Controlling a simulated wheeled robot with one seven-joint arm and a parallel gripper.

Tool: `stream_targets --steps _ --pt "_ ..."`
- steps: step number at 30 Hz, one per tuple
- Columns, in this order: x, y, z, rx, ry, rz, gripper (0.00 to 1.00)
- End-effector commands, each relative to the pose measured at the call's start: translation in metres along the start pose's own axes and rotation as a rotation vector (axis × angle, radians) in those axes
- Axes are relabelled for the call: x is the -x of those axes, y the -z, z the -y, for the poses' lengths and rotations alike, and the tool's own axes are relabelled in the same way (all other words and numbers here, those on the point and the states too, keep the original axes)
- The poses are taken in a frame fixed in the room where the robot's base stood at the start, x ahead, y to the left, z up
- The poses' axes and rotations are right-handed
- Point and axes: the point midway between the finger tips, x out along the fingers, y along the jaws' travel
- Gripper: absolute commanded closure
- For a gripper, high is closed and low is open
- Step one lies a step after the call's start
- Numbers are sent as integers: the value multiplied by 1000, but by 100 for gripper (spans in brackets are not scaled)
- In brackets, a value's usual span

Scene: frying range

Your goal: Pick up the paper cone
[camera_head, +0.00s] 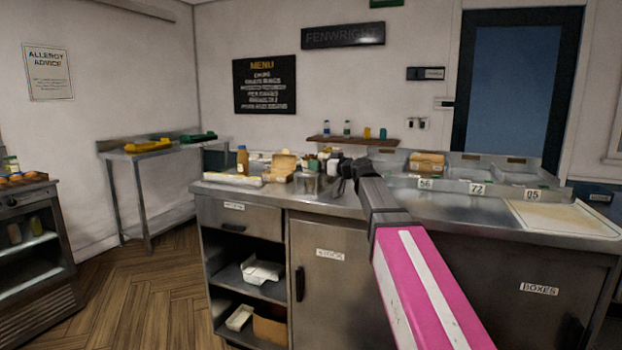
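My arm reaches from the lower right over the steel counter (340,207). My gripper (347,168) is a small dark shape at its far end, above or among the items near the counter's back. Its fingers are too small and dark to tell whether they are open or shut, or hold anything. I cannot clearly make out a paper cone. Small green and brown items (312,162) stand in a cluster just left of my gripper, and the cone may be among them or hidden behind the arm.
An open tan carton (284,164), a brown bottle (242,160) and a long white packet (233,179) lie left of the gripper. Steel bins with number tags (477,188) line the right side. A pale board (562,219) lies at the right. A wall shelf (353,141) hangs behind.

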Motion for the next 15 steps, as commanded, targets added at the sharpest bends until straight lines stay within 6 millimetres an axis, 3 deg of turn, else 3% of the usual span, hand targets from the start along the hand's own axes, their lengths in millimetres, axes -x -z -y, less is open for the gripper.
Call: stream_targets --steps 9,15 --pt "-43 -4 1 0 1 1 0" --pt "-45 -4 2 0 0 1 0"
